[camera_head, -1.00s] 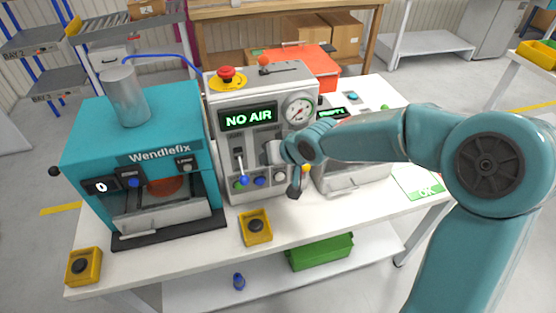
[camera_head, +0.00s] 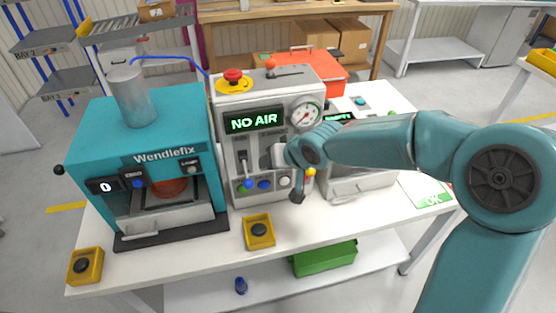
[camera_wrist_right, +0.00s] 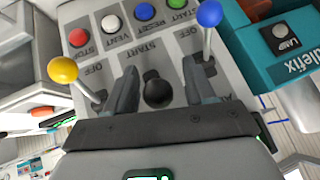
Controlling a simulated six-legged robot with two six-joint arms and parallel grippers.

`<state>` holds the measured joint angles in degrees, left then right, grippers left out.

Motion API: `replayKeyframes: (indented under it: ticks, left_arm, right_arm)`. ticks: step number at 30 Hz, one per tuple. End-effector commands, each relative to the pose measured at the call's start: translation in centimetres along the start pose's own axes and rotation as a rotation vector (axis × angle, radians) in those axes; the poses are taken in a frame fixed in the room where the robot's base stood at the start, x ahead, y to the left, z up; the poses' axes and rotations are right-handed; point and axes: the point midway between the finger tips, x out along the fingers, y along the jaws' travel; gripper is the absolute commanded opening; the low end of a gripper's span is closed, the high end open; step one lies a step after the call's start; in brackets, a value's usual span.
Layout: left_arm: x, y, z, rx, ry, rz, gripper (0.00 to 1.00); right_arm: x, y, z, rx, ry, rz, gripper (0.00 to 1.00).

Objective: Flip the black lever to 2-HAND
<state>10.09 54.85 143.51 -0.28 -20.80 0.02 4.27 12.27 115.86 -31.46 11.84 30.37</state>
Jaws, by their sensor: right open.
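The grey control panel (camera_head: 268,110) has a NO AIR display (camera_head: 254,119). In the right wrist view the black lever (camera_wrist_right: 157,90) shows as a round black knob pointing at the camera, with a START label beside it. My right gripper (camera_wrist_right: 161,88) is open, one finger on each side of the knob; contact cannot be told. The blue-knobbed lever (camera_wrist_right: 209,14) and yellow-knobbed lever (camera_wrist_right: 63,70) stand outside the fingers, beside OFF labels. In the head view my right gripper (camera_head: 268,156) is at the panel front and hides the black lever. No 2-HAND label is readable. My left gripper is out of view.
Red, white, blue and green buttons (camera_wrist_right: 144,12) line the panel beside the levers. A teal Wendlefix press (camera_head: 150,150) stands left of the panel. Yellow button boxes (camera_head: 258,232) sit on the white bench. A red emergency button (camera_head: 233,76) tops the panel.

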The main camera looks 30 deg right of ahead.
Motion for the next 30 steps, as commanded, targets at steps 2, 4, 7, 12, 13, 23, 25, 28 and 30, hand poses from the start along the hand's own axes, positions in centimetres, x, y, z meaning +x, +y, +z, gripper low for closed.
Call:
replayKeyframes:
  ticks: [2,4,7,12,13,23,25,28,30]
  left_arm:
    - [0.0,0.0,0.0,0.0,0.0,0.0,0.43]
    - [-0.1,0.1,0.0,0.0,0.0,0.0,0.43]
    - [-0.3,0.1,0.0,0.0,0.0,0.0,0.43]
    - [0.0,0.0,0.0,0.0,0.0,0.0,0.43]
    - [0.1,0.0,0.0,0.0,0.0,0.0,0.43]
    - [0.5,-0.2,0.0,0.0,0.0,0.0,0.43]
    - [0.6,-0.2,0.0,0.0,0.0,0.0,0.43]
    - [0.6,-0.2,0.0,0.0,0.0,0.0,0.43]
    - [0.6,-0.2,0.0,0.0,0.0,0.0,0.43]
  right_arm:
    - [-0.3,0.1,-0.1,0.0,0.002,0.0,0.54]
    - [-1.0,0.1,-0.1,0.001,0.003,0.001,0.54]
    - [-2.9,0.1,-0.2,0.001,0.006,0.0,0.54]
    - [-7.4,0.0,-0.2,0.0,0.009,-0.001,0.54]
    - [-8.2,0.0,-0.1,0.001,0.008,-0.001,0.54]
    - [-15.0,-0.1,0.0,0.0,0.003,0.0,0.54]
    - [-15.7,-0.1,0.0,-0.001,0.002,0.0,0.54]
    - [-16.2,-0.1,0.0,-0.001,0.001,0.0,0.54]
    - [-16.4,-0.1,0.0,-0.001,0.0,0.0,0.54]
